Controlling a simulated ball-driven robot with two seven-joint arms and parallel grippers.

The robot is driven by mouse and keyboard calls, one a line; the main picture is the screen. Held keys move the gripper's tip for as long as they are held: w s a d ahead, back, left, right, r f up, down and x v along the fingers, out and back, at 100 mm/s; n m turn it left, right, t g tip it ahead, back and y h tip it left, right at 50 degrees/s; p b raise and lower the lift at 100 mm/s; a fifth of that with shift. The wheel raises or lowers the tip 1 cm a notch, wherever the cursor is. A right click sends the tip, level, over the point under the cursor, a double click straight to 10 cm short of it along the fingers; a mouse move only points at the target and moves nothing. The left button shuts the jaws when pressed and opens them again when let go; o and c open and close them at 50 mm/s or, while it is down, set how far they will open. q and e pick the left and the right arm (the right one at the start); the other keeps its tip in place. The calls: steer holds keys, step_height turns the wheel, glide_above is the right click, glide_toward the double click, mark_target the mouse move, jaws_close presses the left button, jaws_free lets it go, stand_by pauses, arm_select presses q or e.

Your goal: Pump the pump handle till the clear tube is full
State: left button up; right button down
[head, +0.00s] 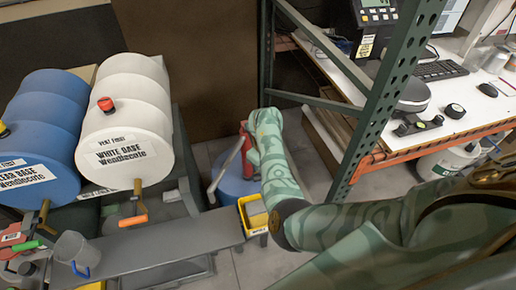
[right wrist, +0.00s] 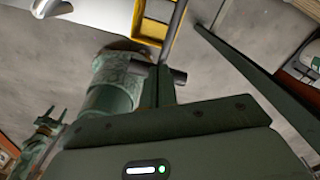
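The pump's red handle (head: 247,158) shows in the head view above a blue drum (head: 235,184), with a grey pipe (head: 222,172) slanting down to its left. My right arm reaches down from the right, and my right gripper (head: 252,138) is at the red handle. The forearm hides most of its fingers, so I cannot tell whether they are closed on it. I cannot make out the clear tube or its level. My left gripper is not in the head view.
A white drum (head: 125,115) and a blue drum (head: 45,120) lie on the rack at left. A grey bench (head: 170,243) holds a clear jug (head: 78,252). A yellow bin (head: 252,213) is below the pump. A green shelf post (head: 385,95) stands close to my right arm.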

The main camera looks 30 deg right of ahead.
step_height(320, 180, down, 6)
steer(key=b, duration=0.4)
steer(key=shift+f+b, duration=0.15)
steer(key=shift+b, duration=0.2)
stand_by(4.4)
steer(key=shift+s, duration=0.1)
step_height(320, 180, up, 14)
steer(key=p, duration=1.3)
steer(key=shift+r, duration=0.2)
steer(key=shift+r, duration=0.1)
step_height(320, 180, up, 6)
steer(key=p, duration=0.6)
